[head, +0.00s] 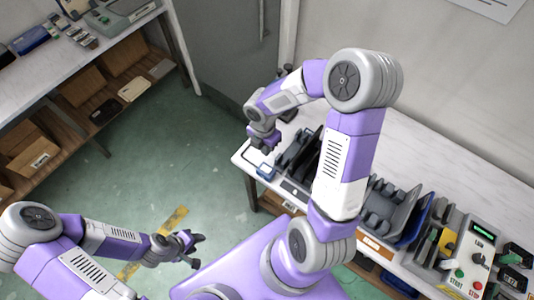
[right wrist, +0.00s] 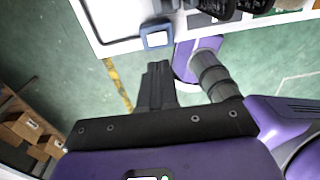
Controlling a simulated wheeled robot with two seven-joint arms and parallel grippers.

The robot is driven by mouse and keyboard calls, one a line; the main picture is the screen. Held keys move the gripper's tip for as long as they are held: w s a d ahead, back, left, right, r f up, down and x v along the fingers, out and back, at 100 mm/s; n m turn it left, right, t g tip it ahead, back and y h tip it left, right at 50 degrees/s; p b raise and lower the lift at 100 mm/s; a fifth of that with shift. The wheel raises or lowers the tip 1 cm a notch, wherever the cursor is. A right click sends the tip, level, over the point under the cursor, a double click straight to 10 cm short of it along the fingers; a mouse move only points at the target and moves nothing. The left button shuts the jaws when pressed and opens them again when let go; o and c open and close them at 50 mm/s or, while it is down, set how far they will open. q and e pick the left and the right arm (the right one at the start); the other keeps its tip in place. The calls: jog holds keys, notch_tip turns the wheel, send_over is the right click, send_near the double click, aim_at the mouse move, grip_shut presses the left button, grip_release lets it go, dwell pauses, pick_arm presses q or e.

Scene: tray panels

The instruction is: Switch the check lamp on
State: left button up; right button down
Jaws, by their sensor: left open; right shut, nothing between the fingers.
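A pale control panel (head: 465,255) stands at the right end of the bench. It has a green lit window (head: 483,233), a dark knob (head: 478,259), a green START button (head: 459,273) and a red STOP button (head: 477,286). I cannot tell which part is the check lamp or its switch. My right gripper (head: 265,144) is shut and empty above the bench's left end, far from the panel; its fingers show in the right wrist view (right wrist: 157,82). A small blue-rimmed item (head: 265,170) lies near it. My left gripper (head: 196,246) is open and empty over the floor.
The bench (head: 245,158) carries dark racks (head: 385,205) and a blue tray (head: 418,225) between my right gripper and the panel. My right arm crosses above them. A shelf with boxes (head: 35,157) stands at left. The green floor between is clear.

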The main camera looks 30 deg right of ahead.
notch_tip(320, 180, up, 2)
jog(key=shift+w+r, duration=0.1)
jog(key=shift+r, duration=0.1)
dwell(0.5)
